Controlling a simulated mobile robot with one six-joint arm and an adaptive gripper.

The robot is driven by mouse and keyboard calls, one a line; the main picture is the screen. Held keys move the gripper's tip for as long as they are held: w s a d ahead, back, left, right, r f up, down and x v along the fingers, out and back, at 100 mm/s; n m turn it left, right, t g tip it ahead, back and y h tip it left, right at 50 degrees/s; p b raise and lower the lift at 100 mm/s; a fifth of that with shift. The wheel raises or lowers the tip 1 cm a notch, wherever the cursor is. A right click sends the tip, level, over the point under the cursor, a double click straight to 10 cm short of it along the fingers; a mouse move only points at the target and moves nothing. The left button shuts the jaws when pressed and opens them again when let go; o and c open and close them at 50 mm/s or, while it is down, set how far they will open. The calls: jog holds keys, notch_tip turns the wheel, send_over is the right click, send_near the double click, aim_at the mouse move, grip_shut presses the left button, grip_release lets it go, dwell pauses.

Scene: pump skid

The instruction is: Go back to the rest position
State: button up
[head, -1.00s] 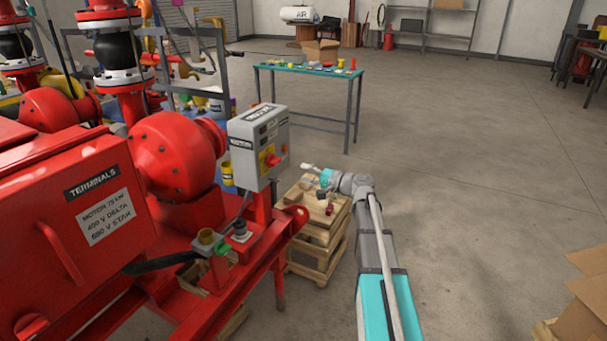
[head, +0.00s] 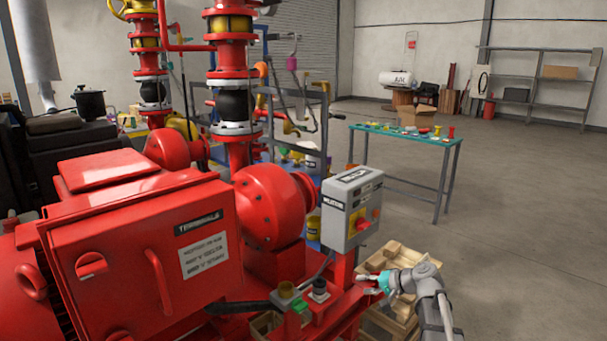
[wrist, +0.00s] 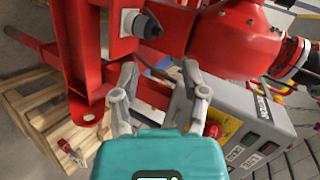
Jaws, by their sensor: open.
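My gripper (head: 372,282) is in the lower right of the head view, at the end of my arm, beside the red skid frame and just below the grey control box (head: 350,208). In the wrist view my gripper (wrist: 158,97) has its two grey fingers apart with nothing between them. The control box (wrist: 245,120) with its yellow plate and red knob lies to the right of the fingers there. The red frame (wrist: 75,60) shows beyond and to the left. I cannot tell the exact gap between the fingers and the frame.
Wooden pallets (head: 412,262) stand behind my gripper, with a small red-handled item (wrist: 70,152) on them. The red motor housing (head: 140,250) fills the left. A teal table (head: 405,137) with small parts stands behind. Open floor (head: 530,220) lies to the right.

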jog(key=s+a+f+n+g+h, duration=0.1)
jog(key=s+f+n+g+h, duration=0.3)
jog(key=s, duration=0.6)
jog(key=s+a+f+n+g+h, duration=0.1)
jog(key=s+f+g+h, duration=0.2)
jog(key=s+f+h, duration=0.5)
notch_tip(320, 180, up, 19)
jog(key=s+y+p, duration=0.1)
jog(key=p, duration=1.5)
jog(key=shift+s+d, duration=0.3)
jog(key=shift+s, duration=0.1)
jog(key=shift+f, duration=0.1)
